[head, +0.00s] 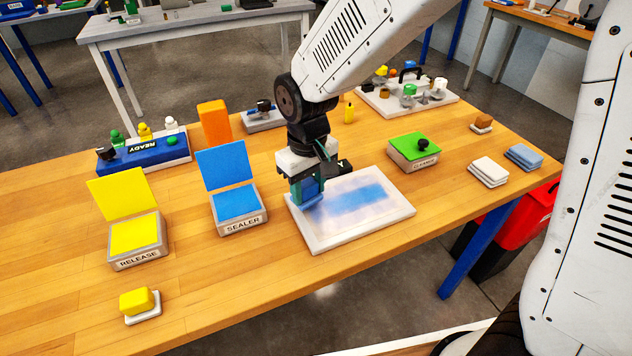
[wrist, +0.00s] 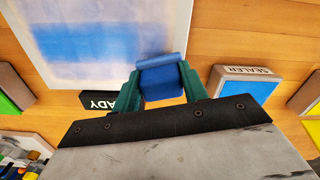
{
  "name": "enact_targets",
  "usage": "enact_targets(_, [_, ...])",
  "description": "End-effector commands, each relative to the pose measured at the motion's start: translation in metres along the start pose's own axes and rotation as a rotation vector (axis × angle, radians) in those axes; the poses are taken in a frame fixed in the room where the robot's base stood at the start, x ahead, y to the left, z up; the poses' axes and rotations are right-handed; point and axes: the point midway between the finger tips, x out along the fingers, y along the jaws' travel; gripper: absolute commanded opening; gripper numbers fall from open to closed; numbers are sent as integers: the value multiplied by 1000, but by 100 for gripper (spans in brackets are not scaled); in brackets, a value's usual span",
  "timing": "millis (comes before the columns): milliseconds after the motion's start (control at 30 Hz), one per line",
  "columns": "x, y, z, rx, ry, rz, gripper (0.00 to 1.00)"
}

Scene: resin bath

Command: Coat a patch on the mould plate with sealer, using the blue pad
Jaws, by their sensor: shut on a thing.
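My gripper (head: 308,190) is shut on the blue pad (head: 311,191), over the left part of the white mould plate (head: 318,243). The wrist view shows the pad (wrist: 160,77) between the green fingers (wrist: 160,88), near the plate's edge (wrist: 180,30). I cannot tell whether the pad touches the plate. A blue coat (head: 357,197) with faded, uneven edges lies across the plate's middle; it also shows in the wrist view (wrist: 90,42). The open SEALER box (head: 240,207), with blue inside and its lid raised, stands left of the plate.
The open yellow RELEASE box (head: 138,242) is at left, with a yellow pad (head: 138,302) in front. A green-topped box (head: 414,150) stands close behind the plate. White (head: 488,171) and pale blue (head: 524,157) cloths lie at right.

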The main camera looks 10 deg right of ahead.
Motion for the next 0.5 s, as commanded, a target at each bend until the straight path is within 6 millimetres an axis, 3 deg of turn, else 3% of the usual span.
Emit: enact_targets(500, [-48, 3, 0, 4, 4, 0, 22])
